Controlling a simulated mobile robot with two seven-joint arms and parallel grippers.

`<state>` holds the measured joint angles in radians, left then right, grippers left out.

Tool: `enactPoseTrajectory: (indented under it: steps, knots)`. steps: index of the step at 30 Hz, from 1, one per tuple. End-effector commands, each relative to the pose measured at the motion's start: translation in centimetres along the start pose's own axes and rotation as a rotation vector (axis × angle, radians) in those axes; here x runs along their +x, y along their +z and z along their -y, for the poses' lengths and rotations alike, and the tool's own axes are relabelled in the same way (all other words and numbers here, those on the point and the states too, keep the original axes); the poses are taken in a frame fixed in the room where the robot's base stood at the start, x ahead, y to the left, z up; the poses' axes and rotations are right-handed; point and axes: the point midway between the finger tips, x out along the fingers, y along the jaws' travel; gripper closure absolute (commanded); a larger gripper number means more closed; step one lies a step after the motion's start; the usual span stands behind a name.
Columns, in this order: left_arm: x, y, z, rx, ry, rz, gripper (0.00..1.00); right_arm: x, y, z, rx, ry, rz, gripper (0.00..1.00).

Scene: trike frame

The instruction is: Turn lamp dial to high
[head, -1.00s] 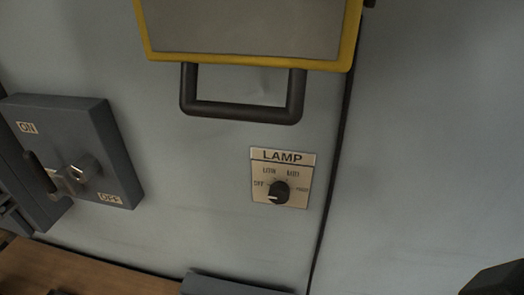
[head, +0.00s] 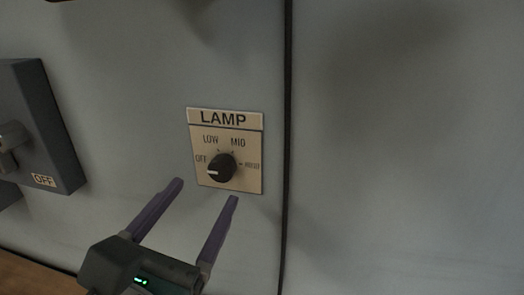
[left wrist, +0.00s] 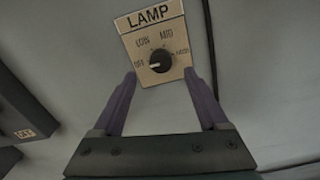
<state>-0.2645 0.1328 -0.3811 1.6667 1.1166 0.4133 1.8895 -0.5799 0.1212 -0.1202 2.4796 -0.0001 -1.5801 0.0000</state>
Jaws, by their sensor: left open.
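The lamp dial (head: 221,168) is a round black knob on a beige plate (head: 249,181) headed LAMP, fixed to the grey wall panel. Its white mark points left, toward OFF. LOW and MID are printed above it, and a blurred label is at its right. My left gripper (head: 207,190) is open and empty, with its two purple fingers just below the dial, apart from it. In the left wrist view the dial (left wrist: 160,61) sits ahead of and between the fingertips (left wrist: 159,76). My right gripper is not in view.
A dark grey switch box (head: 45,130) with an OFF label is on the wall at the left. A dark vertical seam (head: 287,150) runs just right of the plate. The wall right of the seam is bare. A brown wooden surface (head: 30,278) shows at the lower left.

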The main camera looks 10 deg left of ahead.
Motion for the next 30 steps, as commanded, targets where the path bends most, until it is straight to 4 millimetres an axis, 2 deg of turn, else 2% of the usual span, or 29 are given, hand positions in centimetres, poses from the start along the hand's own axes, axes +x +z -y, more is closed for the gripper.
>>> enactPoseTrajectory:
  steps: [3,9,14,21,30]
  knots:
    - [2.3,0.3,0.0,0.003,-0.001,0.003,0.23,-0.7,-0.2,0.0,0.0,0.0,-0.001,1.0]
    - [4.9,0.1,0.1,0.002,-0.001,0.001,0.23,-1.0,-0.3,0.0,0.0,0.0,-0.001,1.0]
    - [5.7,0.1,0.0,0.003,-0.001,0.001,0.23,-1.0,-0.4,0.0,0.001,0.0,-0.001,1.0]
    - [5.7,0.0,0.0,0.002,-0.001,0.001,0.23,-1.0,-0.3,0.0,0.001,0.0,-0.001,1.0]
    - [5.7,0.0,0.0,0.003,-0.001,0.001,0.56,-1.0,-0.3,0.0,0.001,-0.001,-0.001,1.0]
